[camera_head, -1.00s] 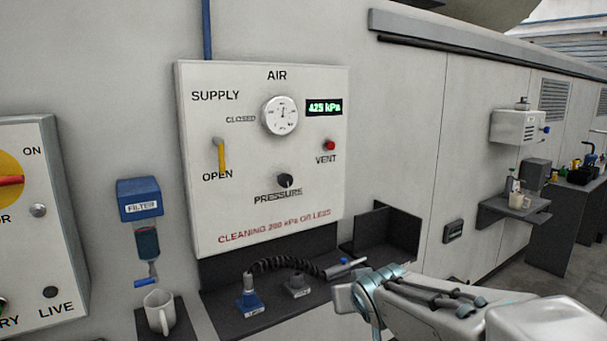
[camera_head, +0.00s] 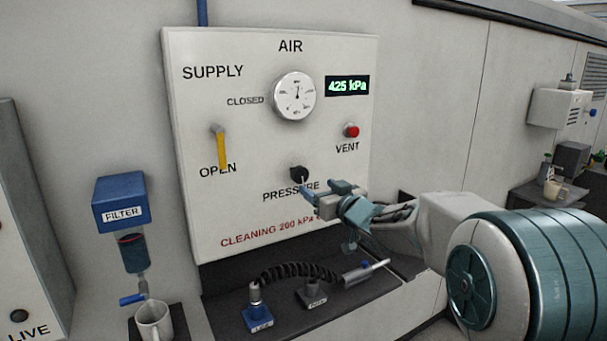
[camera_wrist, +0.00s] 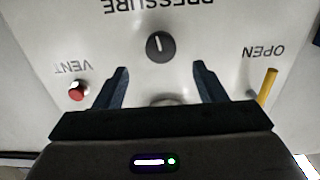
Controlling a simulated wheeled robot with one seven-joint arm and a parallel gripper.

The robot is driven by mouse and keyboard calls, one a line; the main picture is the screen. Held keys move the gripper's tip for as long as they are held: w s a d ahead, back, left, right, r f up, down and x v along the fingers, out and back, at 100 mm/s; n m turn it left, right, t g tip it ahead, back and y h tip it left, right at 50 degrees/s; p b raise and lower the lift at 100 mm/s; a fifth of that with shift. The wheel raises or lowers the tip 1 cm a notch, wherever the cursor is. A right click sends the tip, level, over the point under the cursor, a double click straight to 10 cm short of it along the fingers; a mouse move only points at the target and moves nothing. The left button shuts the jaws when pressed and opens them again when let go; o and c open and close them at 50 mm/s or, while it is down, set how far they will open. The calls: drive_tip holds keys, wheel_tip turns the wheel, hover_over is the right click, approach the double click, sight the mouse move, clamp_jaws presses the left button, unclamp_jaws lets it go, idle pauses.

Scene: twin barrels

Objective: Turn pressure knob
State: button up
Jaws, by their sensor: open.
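The black pressure knob (camera_head: 299,173) is on the white air panel (camera_head: 210,200), above the partly covered PRESSURE label. My gripper (camera_head: 308,186) is in front of the panel, just below and right of the knob in the head view. In the wrist view the knob (camera_wrist: 160,46) lies ahead of the two spread fingers (camera_wrist: 161,82), centred between them, with its white pointer line near vertical. The gripper is open and empty. The display (camera_head: 347,86) reads 425 kPa, and the round gauge (camera_head: 294,96) is beside it.
The red vent button (camera_head: 351,130) is right of the knob; the yellow supply lever (camera_head: 221,148) is left, at OPEN. Below are a shelf (camera_head: 232,322) and a coiled black hose (camera_head: 300,270). A blue filter (camera_head: 121,200) and white mug (camera_head: 154,321) are at left.

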sight(302, 177)
drive_tip(key=p+x, duration=0.2)
drive_tip(key=x, duration=0.7)
drive_tip(key=shift+a, duration=0.1)
drive_tip(key=shift+w+a, duration=0.25)
drive_tip(key=shift+w, duration=0.3)
